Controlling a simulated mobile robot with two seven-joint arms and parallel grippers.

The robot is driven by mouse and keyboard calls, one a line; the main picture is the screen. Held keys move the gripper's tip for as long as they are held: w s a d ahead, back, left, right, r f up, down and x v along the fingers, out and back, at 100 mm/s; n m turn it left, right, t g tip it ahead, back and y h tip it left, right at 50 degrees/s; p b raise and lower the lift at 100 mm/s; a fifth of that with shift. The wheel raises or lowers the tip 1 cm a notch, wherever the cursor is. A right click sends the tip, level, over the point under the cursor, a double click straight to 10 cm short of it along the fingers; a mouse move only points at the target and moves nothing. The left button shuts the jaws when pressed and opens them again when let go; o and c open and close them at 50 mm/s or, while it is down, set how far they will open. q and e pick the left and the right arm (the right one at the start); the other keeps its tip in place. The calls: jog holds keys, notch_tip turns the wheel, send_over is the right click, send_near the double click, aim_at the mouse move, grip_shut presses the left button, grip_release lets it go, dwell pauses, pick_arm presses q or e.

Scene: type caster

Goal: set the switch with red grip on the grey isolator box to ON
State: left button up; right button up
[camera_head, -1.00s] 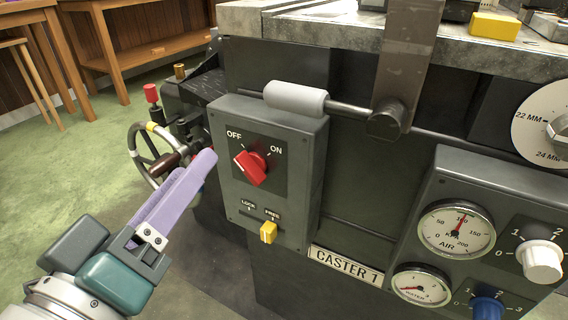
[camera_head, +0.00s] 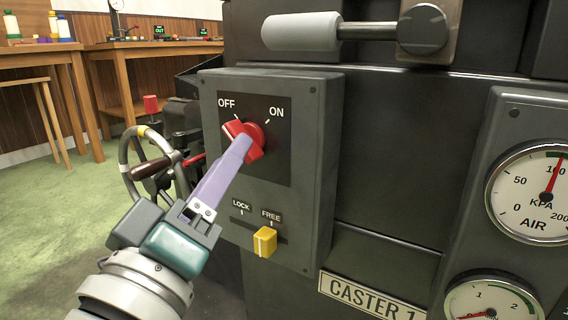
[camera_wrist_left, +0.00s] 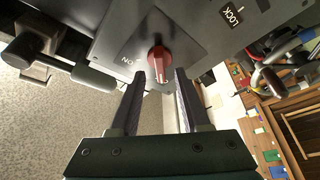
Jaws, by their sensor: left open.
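The grey isolator box (camera_head: 315,150) has a black plate with OFF at upper left and ON at upper right. Its switch with red grip (camera_head: 234,130) is turned toward OFF. My left gripper (camera_head: 241,146) reaches up from the lower left, with its lilac fingers at the red grip and hiding part of it. In the left wrist view, the fingers of my left gripper (camera_wrist_left: 159,78) are open, one on each side of the red grip (camera_wrist_left: 159,54). Whether they touch it I cannot tell. My right gripper is not in view.
A yellow slider (camera_head: 265,242) sits low on the box, under FREE. A grey-handled lever (camera_head: 302,32) sticks out above the box. A handwheel (camera_head: 150,165) is left of it. Gauges (camera_head: 535,190) are at the right. Green floor lies open at the left.

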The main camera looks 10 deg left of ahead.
pick_arm(q)
jog(key=shift+x, duration=1.25)
grip_shut()
